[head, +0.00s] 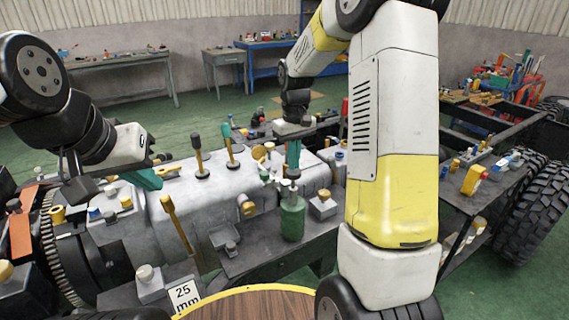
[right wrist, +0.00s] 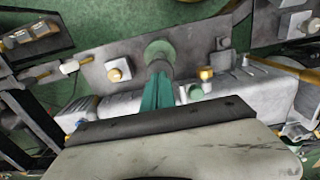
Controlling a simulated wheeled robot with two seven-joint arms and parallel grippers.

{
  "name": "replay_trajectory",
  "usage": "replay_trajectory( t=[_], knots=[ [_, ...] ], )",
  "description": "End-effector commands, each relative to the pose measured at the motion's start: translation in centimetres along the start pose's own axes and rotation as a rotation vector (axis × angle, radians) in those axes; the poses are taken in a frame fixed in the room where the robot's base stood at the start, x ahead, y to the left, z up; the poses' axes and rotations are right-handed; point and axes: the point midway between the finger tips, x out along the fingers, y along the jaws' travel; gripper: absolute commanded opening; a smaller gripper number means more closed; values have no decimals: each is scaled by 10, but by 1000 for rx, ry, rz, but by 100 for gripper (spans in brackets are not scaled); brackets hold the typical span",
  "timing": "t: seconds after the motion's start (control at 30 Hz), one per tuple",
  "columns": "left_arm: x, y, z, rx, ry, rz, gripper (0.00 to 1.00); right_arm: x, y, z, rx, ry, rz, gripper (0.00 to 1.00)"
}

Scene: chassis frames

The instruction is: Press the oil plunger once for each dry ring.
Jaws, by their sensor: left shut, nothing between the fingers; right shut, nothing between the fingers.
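A green oil bottle (head: 292,218) with a narrow plunger top (head: 289,186) stands upright on a grey shelf beside the large grey housing. My right gripper (head: 293,168) is shut and points down directly over the plunger top; I cannot tell whether the teal fingertips touch it. In the right wrist view the shut fingers (right wrist: 158,95) reach toward the green bottle (right wrist: 160,48) and partly cover it. My left gripper (head: 150,181) is shut and empty, over the left part of the housing. I cannot make out which rings are dry.
The grey housing (head: 215,190) carries several upright levers and yellow-tipped fittings. A sign reading 25 mm (head: 185,294) and a round wooden top (head: 250,304) are in front. My right arm blocks the middle right. A chassis frame with tyres (head: 520,205) stands at right.

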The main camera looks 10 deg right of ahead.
Motion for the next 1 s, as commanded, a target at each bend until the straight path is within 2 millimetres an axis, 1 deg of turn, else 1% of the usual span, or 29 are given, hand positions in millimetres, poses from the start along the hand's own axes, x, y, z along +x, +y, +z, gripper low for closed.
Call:
replay_trajectory(
  t=[0.77, 1.0],
  knots=[
    [0, 0, 0, 0, 0, 0, 0, 32, 0, 1, 1, -3, -1, 0],
    [0, 0, 0, 0, 0, 0, 0, 30, 0, 0, 1, -1, 0, 0]
  ],
)
